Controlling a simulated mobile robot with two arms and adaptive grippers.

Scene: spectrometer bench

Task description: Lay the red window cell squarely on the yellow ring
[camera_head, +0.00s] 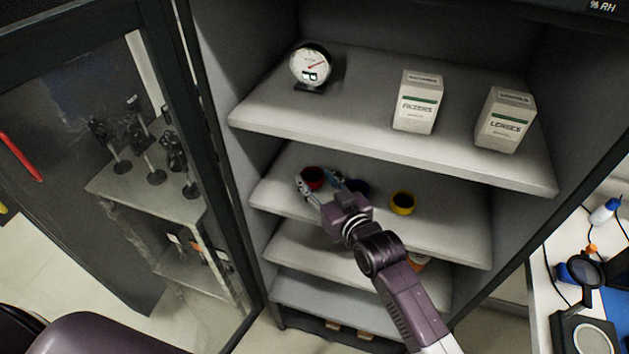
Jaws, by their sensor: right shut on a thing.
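My right gripper (318,181) reaches into the second shelf of the cabinet. It is shut on the red window cell (313,176), which shows between its fingers on the left part of that shelf. Whether the cell touches the shelf or is lifted I cannot tell. The yellow ring (402,203) sits on the same shelf to the right of the gripper, with a dark opening and nothing seen on it. My left gripper is out of view.
A dark blue round piece (359,186) is partly hidden behind my right gripper, between cell and yellow ring. The shelf above (360,115) holds a dial gauge (311,66), a filters box (418,101) and a lenses box (506,119). A glass door (110,150) stands open at left.

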